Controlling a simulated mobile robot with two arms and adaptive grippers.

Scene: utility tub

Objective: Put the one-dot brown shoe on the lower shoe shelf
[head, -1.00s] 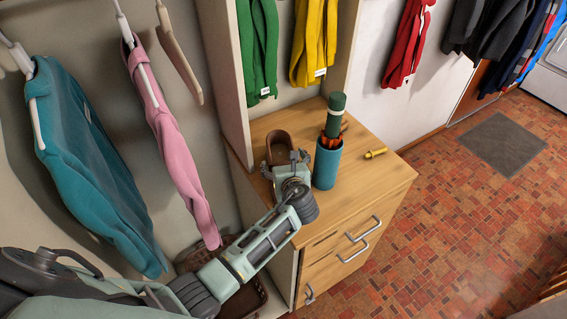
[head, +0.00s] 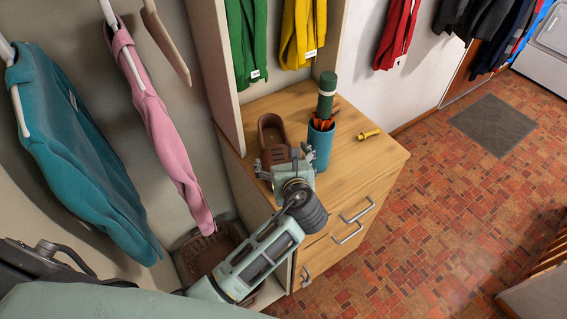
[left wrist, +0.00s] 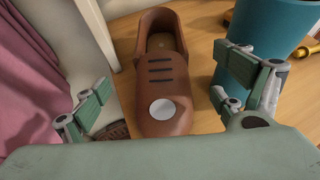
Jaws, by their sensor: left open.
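The brown shoe (head: 269,130) lies on the wooden cabinet top, beside the blue holder. In the left wrist view the shoe (left wrist: 160,88) has one white dot on its toe and dark bars across its upper; its toe faces my gripper. My left gripper (head: 284,158) is open at the toe end. In the wrist view its fingers stand on either side of the shoe, with gaps between them and it. A brown, basket-like item (head: 204,252) sits low, left of the cabinet, partly hidden by my arm; I cannot make out the lower shelf clearly. My right gripper is out of view.
The blue holder (head: 320,146) with a green umbrella (head: 326,95) stands close to the right finger. A yellow object (head: 369,134) lies near the cabinet's right edge. A pink garment (head: 160,125) and a teal garment (head: 75,160) hang on the left. An upright panel (head: 216,75) rises behind the cabinet's left side.

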